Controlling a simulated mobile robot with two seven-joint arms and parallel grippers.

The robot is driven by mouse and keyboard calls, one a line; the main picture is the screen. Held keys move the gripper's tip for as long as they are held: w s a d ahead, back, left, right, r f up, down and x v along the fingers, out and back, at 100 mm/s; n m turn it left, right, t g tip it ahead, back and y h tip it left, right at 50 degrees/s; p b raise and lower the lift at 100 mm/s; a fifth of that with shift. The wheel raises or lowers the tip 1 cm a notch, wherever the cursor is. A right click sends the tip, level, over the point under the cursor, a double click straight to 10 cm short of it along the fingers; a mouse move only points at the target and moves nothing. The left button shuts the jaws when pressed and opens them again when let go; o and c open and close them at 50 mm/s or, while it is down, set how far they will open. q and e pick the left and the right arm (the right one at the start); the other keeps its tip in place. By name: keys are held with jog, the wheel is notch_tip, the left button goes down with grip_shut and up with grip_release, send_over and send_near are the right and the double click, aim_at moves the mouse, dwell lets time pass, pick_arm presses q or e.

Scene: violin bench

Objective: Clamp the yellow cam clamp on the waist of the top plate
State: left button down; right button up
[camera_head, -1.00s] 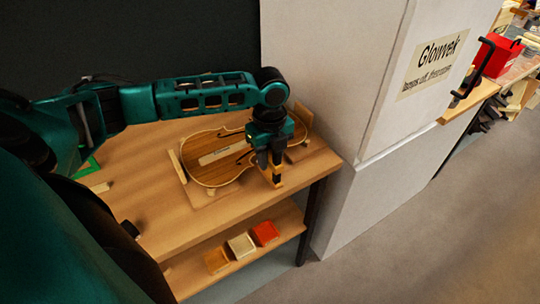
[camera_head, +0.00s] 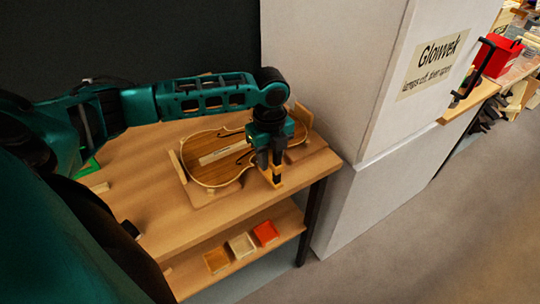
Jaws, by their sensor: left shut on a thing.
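The violin top plate (camera_head: 218,172) lies on a wooden board (camera_head: 212,197) on the bench, its striped wood facing up, with a pale bar along its middle. My left gripper (camera_head: 277,172) points down at the plate's right-hand edge, near its waist. It is shut on the yellow cam clamp (camera_head: 277,181), whose lower part shows below the fingers at the plate's edge. I cannot tell whether the clamp's jaws touch the plate. The gripper hides the upper part of the clamp and part of the plate. My right gripper is not in view.
The wooden bench (camera_head: 165,222) has free room at its front. A lower shelf holds an orange box (camera_head: 217,261), a cream box (camera_head: 242,245) and a red box (camera_head: 265,233). A white cabinet (camera_head: 340,90) stands close at the bench's right end.

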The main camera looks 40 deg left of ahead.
pick_arm(q)
jog(key=shift+a, duration=0.15)
jog(key=shift+w+a, duration=0.2)
jog(key=shift+a, duration=0.1)
jog(key=shift+w+a, duration=0.3)
jog(key=shift+a, duration=0.45)
jog(key=shift+w+a, duration=0.25)
jog(key=shift+a, duration=0.45)
jog(key=shift+w+a, duration=0.3)
jog(key=shift+a, duration=0.45)
jog(key=c, duration=0.8)
grip_release()
jog(key=shift+o, duration=0.2)
notch_tip(320, 180, up, 13)
